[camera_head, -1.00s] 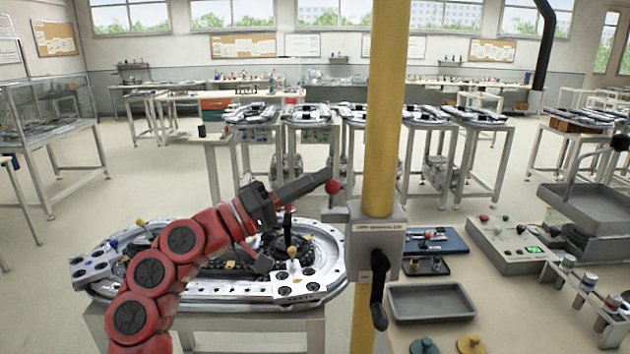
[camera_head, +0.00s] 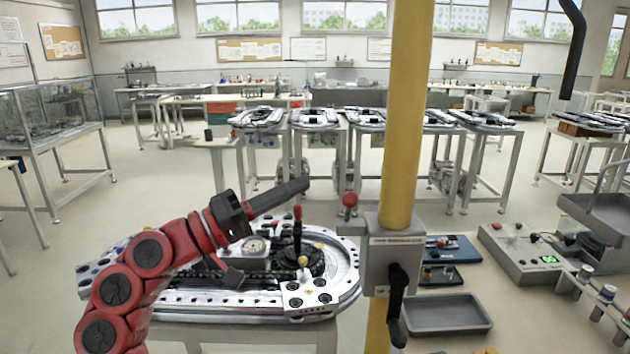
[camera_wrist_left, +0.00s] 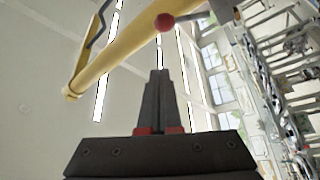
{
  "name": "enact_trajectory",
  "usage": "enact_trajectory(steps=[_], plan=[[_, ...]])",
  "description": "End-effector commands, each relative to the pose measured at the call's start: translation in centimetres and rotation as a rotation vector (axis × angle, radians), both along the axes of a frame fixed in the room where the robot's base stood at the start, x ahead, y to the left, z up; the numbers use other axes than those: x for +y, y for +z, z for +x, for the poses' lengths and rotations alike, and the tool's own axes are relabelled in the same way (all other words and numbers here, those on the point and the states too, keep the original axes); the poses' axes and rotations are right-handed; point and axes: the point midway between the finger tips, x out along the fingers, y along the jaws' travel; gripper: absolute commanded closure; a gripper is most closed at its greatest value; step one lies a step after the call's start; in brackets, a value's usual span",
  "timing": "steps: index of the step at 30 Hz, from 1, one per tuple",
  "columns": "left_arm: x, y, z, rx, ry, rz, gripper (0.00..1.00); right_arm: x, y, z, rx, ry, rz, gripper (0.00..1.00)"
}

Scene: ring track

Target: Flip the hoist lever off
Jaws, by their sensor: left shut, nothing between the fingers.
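A grey switch box (camera_head: 378,268) with a label is fixed to the yellow post (camera_head: 405,110). A short lever with a red ball knob (camera_head: 350,200) stands up at the box's left side, and a black handle (camera_head: 397,300) hangs down on its front. I cannot tell which one is the hoist lever. My left gripper (camera_head: 306,184) is shut and empty, left of the red knob and slightly above it, with a gap between. In the left wrist view the closed fingers (camera_wrist_left: 159,75) point up, with the red knob (camera_wrist_left: 164,22) just beyond their tips.
A round-ended track table (camera_head: 345,270) with small levers lies below my left arm. To the right of the post are a grey tray (camera_head: 445,315), a blue tray (camera_head: 452,247) and a control panel (camera_head: 525,247) with a green display.

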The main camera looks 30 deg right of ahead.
Motion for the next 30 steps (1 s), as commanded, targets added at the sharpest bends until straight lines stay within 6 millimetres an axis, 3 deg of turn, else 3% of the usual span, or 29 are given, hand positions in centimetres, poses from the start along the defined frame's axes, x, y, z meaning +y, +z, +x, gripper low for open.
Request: enact_trajectory(steps=[3,8,25,28,30], plan=[[1.8,-0.8,0.4,0.004,0.005,-0.001,1.00,0.0,-0.4,0.0,0.000,0.000,0.000,0.50],[3.0,-1.2,0.5,0.003,0.000,0.002,1.00,0.0,-0.6,0.0,0.000,0.000,0.000,0.50],[3.2,-1.2,0.6,0.004,0.003,0.001,1.00,0.0,-0.6,0.0,0.000,0.000,0.000,0.50],[3.6,-1.6,2.2,0.028,0.052,-0.018,1.00,0.0,-0.6,0.0,0.000,0.000,0.000,0.50],[4.3,-2.5,4.9,0.064,0.134,-0.047,1.00,0.0,-0.6,0.0,0.000,0.000,0.000,0.50]])
